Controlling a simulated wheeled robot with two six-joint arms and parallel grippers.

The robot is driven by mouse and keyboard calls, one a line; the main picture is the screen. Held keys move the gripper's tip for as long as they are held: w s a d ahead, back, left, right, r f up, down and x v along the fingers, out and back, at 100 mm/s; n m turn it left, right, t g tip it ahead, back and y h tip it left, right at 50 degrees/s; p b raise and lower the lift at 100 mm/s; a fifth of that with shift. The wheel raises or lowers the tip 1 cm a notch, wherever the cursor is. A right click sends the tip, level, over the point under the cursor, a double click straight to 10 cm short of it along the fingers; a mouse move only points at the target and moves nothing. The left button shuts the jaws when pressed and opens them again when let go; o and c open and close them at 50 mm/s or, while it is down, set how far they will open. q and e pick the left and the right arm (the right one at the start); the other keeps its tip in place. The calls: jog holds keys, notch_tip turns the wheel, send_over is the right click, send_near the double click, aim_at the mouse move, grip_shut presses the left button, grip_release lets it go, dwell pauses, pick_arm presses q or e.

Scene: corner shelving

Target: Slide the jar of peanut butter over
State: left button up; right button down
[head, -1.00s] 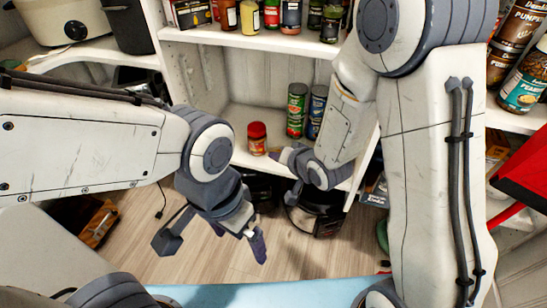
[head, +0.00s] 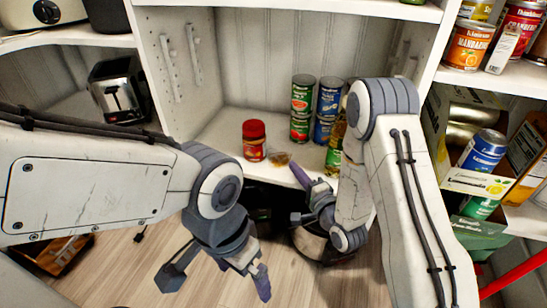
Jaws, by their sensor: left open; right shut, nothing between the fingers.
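The jar of peanut butter (head: 254,142), small with a red lid and a red label, stands upright on the white corner shelf (head: 225,135), near its front edge. My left gripper (head: 217,280) is open and empty, below the jar and in front of the shelf, over the floor. My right gripper (head: 305,184) is shut with nothing in it. It is to the right of and below the jar in the picture, by the shelf's front edge, and apart from the jar.
Stacked green cans (head: 301,108) and blue-labelled cans (head: 328,110) stand right of the jar, partly behind my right arm. The shelf left of the jar is clear. A toaster (head: 118,88) stands far left.

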aim_at(254, 142)
jog(key=b+x, duration=0.1)
jog(key=x, duration=0.5)
jog(key=shift+f+b, duration=0.15)
jog(key=shift+b, duration=0.25)
jog(key=a, duration=0.1)
jog(key=w+a+b, duration=0.1)
jog(key=a, duration=0.1)
jog(key=shift+w+a, duration=0.1)
jog(key=shift+w, duration=0.05)
pick_arm(q)
notch_tip(254, 142, down, 4)
jog(key=shift+r+b, duration=0.1)
jog(key=shift+b, duration=0.25)
pick_arm(e)
jog(key=shift+w+a, duration=0.15)
jog(key=shift+a, duration=0.2)
pick_arm(q)
jog(key=shift+a, duration=0.15)
